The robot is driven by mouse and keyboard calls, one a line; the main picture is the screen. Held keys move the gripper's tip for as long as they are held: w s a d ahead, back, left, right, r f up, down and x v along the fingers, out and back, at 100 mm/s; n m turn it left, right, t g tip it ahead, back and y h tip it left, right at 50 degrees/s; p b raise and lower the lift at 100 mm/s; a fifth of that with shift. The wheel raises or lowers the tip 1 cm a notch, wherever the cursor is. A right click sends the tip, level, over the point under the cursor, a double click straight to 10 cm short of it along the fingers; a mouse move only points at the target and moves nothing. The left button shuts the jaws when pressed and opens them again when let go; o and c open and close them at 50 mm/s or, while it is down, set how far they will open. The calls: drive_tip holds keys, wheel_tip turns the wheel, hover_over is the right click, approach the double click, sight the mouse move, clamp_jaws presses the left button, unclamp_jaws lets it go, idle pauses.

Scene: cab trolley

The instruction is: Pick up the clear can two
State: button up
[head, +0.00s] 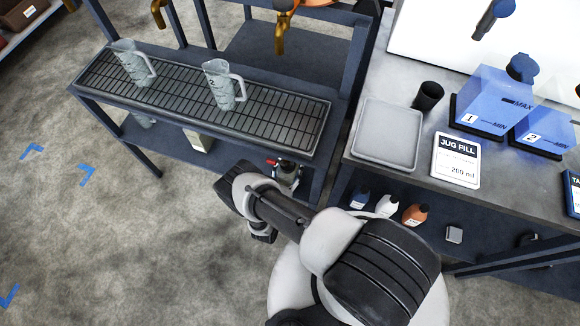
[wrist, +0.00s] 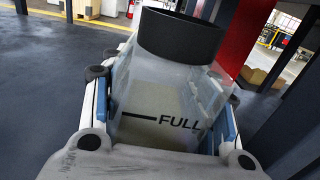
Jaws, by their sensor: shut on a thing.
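A clear can (wrist: 160,100) fills the middle of the wrist view. It has a dark round top and a black FULL line, with pale contents behind the clear wall. My gripper (wrist: 170,112) is shut on it, with a blue-lined finger against each side. In the head view the can (head: 288,173) shows in part at the end of my arm, at the lower shelf of the rack, with a red part near its top. No number on it can be read. I cannot tell whether its base touches the shelf.
Two clear measuring jugs (head: 222,86) (head: 132,64) stand on the slotted rack top (head: 285,125) above. A worktop at right holds a grey tray (head: 388,134), a black cup (head: 428,97) and blue tanks (head: 482,112). Small bottles (head: 387,206) stand below. Floor at left is clear.

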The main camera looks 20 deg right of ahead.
drive_tip(key=v, duration=1.8)
drive_tip(key=shift+r+p, duration=0.4)
drive_tip(key=b+v, duration=0.1)
drive_tip(key=v, duration=1.4)
drive_tip(key=shift+b, duration=0.3)
idle(0.7)
drive_tip(key=shift+r, duration=0.1)
